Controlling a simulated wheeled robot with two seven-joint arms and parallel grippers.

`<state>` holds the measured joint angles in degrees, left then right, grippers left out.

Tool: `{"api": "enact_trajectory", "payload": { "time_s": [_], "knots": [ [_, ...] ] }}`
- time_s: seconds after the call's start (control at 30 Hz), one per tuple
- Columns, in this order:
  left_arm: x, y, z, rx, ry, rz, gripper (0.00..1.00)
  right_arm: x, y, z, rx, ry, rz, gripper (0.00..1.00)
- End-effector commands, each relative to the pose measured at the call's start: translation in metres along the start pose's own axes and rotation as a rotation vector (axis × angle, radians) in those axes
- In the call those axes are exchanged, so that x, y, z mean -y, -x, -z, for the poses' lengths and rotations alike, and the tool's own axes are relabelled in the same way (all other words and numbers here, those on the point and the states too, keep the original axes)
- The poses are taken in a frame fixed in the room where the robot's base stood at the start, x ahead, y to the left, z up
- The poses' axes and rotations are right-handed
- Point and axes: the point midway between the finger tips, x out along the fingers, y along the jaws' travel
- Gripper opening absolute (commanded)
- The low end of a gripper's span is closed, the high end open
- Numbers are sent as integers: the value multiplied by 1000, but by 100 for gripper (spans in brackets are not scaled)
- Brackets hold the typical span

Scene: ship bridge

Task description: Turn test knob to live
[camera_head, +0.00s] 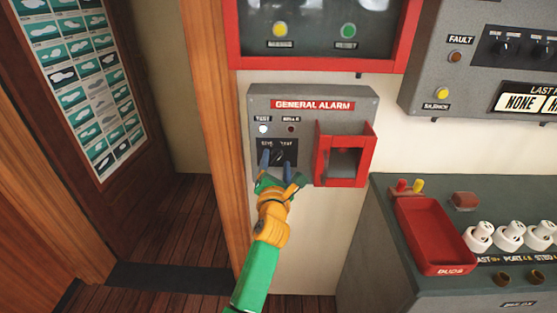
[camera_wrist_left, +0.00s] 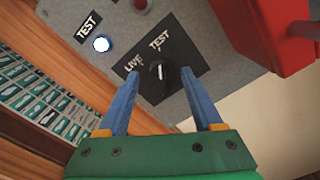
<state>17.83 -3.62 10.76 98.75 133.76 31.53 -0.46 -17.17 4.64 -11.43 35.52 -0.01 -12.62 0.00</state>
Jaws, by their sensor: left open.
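The test knob (camera_wrist_left: 157,80) is a small black dial on a black plate with LIVE and TEST labels, on the grey general alarm box (camera_head: 350,98). In the left wrist view its white mark points up toward TEST, with LIVE to the left. The white test lamp (camera_wrist_left: 101,44) is lit; it also shows in the head view (camera_head: 263,129). My left gripper (camera_head: 279,165) is open in front of the knob. In the left wrist view its blue fingers stand either side of the knob, apart from it. My right gripper is not in view.
A red open-fronted holder (camera_head: 322,158) juts from the box just right of the knob. A red-framed panel (camera_head: 310,63) hangs above. A console with a red tray (camera_head: 407,215) stands at lower right. A wooden post (camera_head: 206,80) rises to the left.

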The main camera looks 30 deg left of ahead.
Motion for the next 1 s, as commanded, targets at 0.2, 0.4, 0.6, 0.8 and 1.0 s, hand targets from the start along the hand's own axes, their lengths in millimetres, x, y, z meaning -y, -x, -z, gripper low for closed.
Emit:
{"api": "enact_trajectory", "payload": {
  "time_s": [0.2,0.4,0.6,0.8,1.0],
  "knots": [
    [0,-8,0,1,0,1,67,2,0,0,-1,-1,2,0],
    [0,-8,0,1,-1,1,43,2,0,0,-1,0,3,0],
    [0,-8,0,1,-1,1,0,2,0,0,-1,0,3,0],
    [0,-8,0,1,9,1,0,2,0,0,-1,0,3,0],
    [0,-8,0,0,79,0,0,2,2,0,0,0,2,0]
  ]
}}
